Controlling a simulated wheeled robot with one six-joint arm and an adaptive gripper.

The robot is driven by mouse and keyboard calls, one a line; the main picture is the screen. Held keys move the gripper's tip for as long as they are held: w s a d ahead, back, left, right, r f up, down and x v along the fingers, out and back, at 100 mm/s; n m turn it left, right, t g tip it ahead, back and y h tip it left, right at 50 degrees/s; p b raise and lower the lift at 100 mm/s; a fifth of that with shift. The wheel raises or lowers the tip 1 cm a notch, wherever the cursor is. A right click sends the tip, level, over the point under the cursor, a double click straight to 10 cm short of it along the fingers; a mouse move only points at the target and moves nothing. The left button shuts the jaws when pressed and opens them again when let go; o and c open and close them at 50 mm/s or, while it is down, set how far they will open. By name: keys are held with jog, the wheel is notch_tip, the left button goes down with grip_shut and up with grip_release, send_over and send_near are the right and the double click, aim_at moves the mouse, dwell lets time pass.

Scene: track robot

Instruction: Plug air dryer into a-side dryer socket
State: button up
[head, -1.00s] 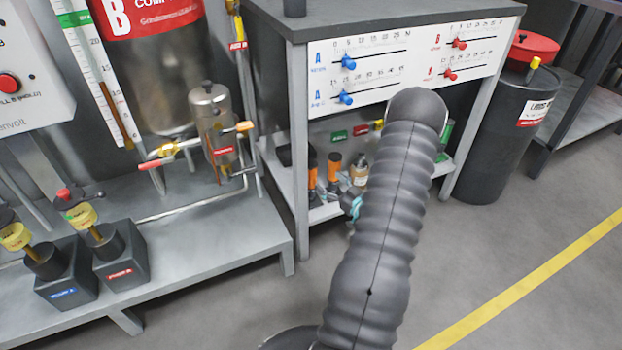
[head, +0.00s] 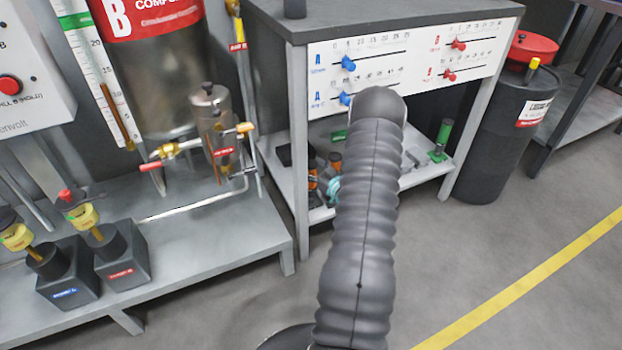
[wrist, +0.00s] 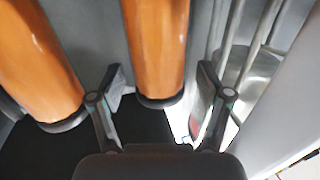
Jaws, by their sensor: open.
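Two orange cylinders with dark end rims, possibly the air dryers, fill the upper wrist view: one at left (wrist: 40,65) and one near the middle (wrist: 157,45). My gripper (wrist: 162,85) is open, with one finger on each side of the middle cylinder's rim end. I cannot tell whether the fingers touch it. In the head view the orange cylinders (head: 312,176) stand on the lower shelf, partly hidden by my arm. I cannot identify the a-side dryer socket.
The shelf unit (head: 298,150) carries a panel (head: 400,65) with blue and red sliders. A green item (head: 441,138) stands at the shelf's right end. A dark drum (head: 503,140) is to the right. Tanks and piping (head: 215,125) stand at left. The floor in front is clear.

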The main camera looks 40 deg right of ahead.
grip_shut()
dwell(0.3)
